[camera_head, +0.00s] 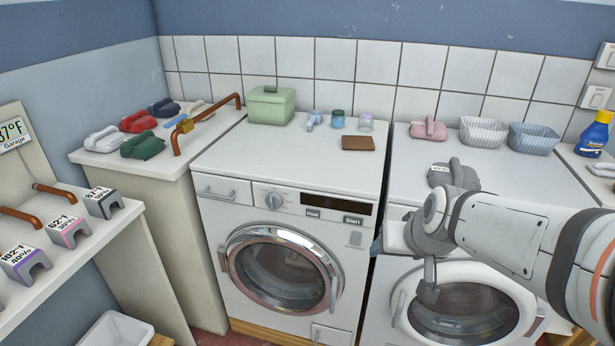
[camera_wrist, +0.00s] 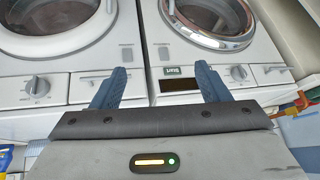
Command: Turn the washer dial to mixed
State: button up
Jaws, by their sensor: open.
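A white front-loading machine (camera_head: 225,268) with a chrome-rimmed door stands in the middle of the head view. Its round grey dial (camera_head: 273,200) is on the upper front panel, left of a dark display (camera_head: 339,204) and a Start button. The dial also shows in the wrist view (camera_wrist: 238,73), beyond the right finger. Its setting is too small to read. My gripper (camera_wrist: 160,86) is open and empty, its blue fingers spread in front of the gap between two machines. In the head view it is right of the dial, apart from it, mostly hidden by my arm.
A second white machine (camera_head: 398,276) stands at right, partly behind my arm; its dial (camera_wrist: 38,86) shows in the wrist view. A green box (camera_head: 270,106), jars and a brown block (camera_head: 358,143) sit on the machine top. Irons and a curved pipe (camera_head: 176,140) are at left.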

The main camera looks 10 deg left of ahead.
aim_at(271, 205)
jog(key=w+a+f+t+y+b, duration=0.15)
jog(key=w+a+t, duration=0.25)
jog(key=w+a, duration=0.6)
jog(key=w+a+f+t+b, duration=0.3)
jog(key=w+a, duration=0.6)
jog(key=a, duration=0.4)
jog(key=s+a+f+m+t+h+b, duration=0.25)
jog(key=a+f+t+h, duration=0.25)
jog(key=a+f, duration=0.5)
jog(key=w, duration=0.5)
jog(key=w+r, duration=0.1)
jog(key=w, duration=0.2)
jog(key=shift+w+a, duration=0.15)
jog(key=shift+a, duration=0.15)
jog(key=shift+c, duration=0.4)
